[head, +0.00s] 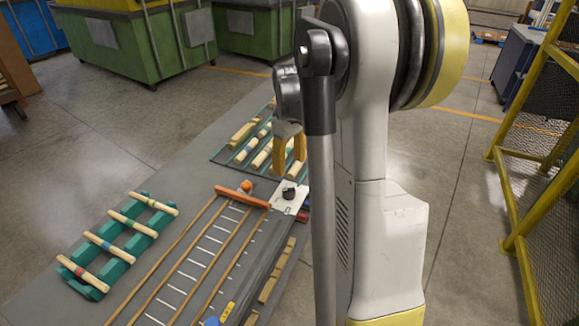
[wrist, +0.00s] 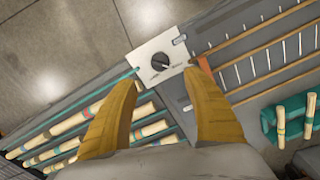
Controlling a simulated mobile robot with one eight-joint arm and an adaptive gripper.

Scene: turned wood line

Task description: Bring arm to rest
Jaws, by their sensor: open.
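My gripper (head: 289,152) hangs above the grey worktable (head: 190,140), its yellow fingers pointing down. In the wrist view my gripper (wrist: 157,112) has its two fingers spread apart, with nothing held between them. Below and beyond the fingertips is a white plate with a black knob (wrist: 160,87). The plate and knob also show in the head view (head: 288,194). My pale arm stands upright in the head view and hides part of the table's right side.
A green rack (head: 139,240) holds several banded wooden pieces at left. More turned pieces lie on a framed tray (head: 222,157) behind. An orange bar (head: 242,197) crosses the wooden rails. Green bins (head: 125,45) stand behind; a yellow-framed mesh fence (head: 520,245) stands at right.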

